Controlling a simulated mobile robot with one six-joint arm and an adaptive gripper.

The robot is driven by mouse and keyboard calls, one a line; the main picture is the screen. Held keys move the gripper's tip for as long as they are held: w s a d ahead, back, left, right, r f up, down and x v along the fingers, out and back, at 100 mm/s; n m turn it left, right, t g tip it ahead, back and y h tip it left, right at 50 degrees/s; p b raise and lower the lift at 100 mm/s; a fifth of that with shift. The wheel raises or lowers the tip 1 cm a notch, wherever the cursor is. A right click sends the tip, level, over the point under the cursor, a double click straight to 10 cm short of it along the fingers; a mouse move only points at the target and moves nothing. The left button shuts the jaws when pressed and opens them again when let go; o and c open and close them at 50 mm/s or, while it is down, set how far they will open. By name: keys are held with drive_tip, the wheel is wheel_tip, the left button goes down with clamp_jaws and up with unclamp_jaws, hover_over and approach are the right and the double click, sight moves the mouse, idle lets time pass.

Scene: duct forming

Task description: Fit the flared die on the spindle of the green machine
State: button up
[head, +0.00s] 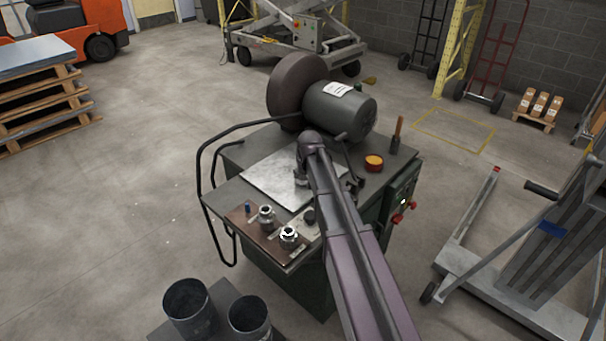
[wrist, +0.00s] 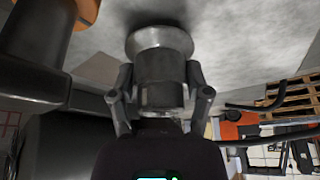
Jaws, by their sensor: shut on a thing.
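The green machine (head: 318,272) stands in the middle of the head view, with a grey motor drum (head: 340,108) and a large brown disc (head: 292,84) at its back. In the wrist view my gripper (wrist: 160,96) is shut on a metal flared die (wrist: 160,48), its wide end pointing away from the palm. In the head view my gripper is over the light metal sheet on the machine's top, largely hidden by my arm. I cannot make out the spindle. Two other metal dies (head: 265,214) (head: 289,235) stand on the front board.
An orange tin (head: 374,162) and an upright wooden-handled tool (head: 397,133) are on the right of the top. A black rail (head: 200,180) rounds the left side. Two open ducts (head: 190,305) (head: 249,315) stand in front.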

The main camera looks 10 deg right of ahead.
drive_tip(key=shift+f, duration=0.25)
drive_tip(key=o, duration=1.4)
drive_tip(key=shift+r, duration=0.15)
